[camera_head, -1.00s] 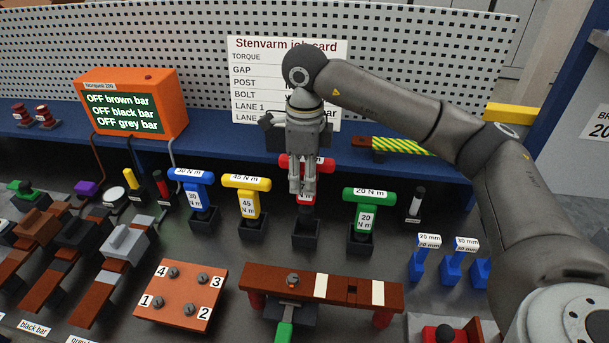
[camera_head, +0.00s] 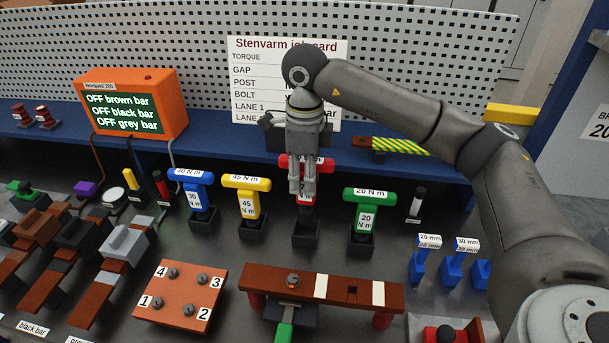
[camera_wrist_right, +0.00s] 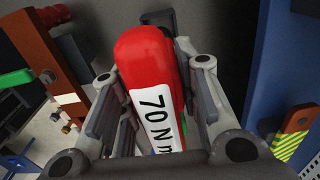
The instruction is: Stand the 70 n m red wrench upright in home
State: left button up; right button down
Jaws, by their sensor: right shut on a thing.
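The red 70 N m wrench (camera_head: 287,163) is upright at the middle of the wrench row, with its T-handle at the top. Its white label reading 70 N m shows in the right wrist view (camera_wrist_right: 146,62). My right gripper (camera_head: 303,188) points down over it and is shut on it, with fingers on both sides. The wrench's home, a dark square holder (camera_head: 306,236), is directly below. The fingers hide much of the wrench's shaft, so I cannot tell how deep its foot sits in the holder. My left gripper is not in view.
The yellow 45 N m wrench (camera_head: 247,200) stands close on the left, with the blue 30 N m wrench (camera_head: 200,195) beyond it. The green 20 N m wrench (camera_head: 367,215) stands on the right. A brown bar (camera_head: 270,281) lies in front. The pegboard (camera_head: 190,45) rises behind.

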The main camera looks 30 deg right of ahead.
aim_at(305, 200)
jog(key=shift+f+b, duration=2.7)
jog(key=shift+f, duration=0.7)
jog(key=c, duration=1)
grip_release()
notch_tip(305, 200, up, 11)
jog(key=shift+r, duration=0.5)
jog(key=shift+r, duration=0.1)
